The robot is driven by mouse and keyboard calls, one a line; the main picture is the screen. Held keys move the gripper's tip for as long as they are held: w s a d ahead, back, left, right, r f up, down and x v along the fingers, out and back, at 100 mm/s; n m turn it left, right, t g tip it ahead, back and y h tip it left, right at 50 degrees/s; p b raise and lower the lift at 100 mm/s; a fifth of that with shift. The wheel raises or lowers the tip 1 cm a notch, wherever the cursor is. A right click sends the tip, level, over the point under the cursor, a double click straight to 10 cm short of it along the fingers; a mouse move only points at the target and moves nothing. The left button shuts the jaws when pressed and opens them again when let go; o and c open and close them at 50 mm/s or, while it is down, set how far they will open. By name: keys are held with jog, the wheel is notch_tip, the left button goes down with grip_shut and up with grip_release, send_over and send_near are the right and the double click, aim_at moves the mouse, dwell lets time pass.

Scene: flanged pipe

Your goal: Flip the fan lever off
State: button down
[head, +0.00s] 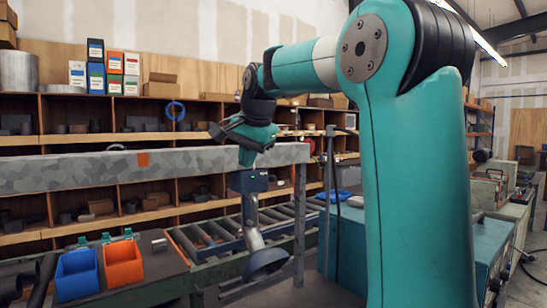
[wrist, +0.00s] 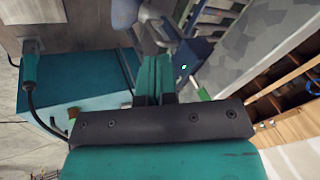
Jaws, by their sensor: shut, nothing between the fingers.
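The fan is a dark blue box (head: 248,181) under the grey beam, with a grey duct and flared hood (head: 268,262) hanging below it. In the wrist view the blue box (wrist: 197,58) shows at the upper right of the fingers, with a small green light lit on its face. A pale stick with a green end (wrist: 196,86), which looks like the lever, slants beside the box, just right of my fingers. My gripper (wrist: 154,60) is shut and empty, its fingertips close to the box. In the head view my gripper (head: 247,158) is in front of the beam, just above the box; the lever is hidden there.
The grey beam (head: 90,172) runs across at gripper height, on a grey post (head: 299,225). A roller conveyor (head: 215,235) lies below. Blue (head: 77,275) and orange (head: 124,264) bins stand at the left. A teal cabinet (head: 340,240) stands right of the post.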

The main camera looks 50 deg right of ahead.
aim_at(273, 176)
jog(key=s+d+r+m+h, duration=0.1)
jog(key=s+d+r+m, duration=0.1)
jog(key=d+r+m, duration=0.4)
jog(key=d+r, duration=0.1)
jog(key=d, duration=0.3)
jog(key=shift+h+p, duration=0.4)
jog(key=shift+f, duration=0.1)
jog(key=p+x, duration=0.3)
jog(key=x, duration=1)
jog(key=shift+w+f+p, duration=0.3)
jog(key=shift+p, duration=0.05)
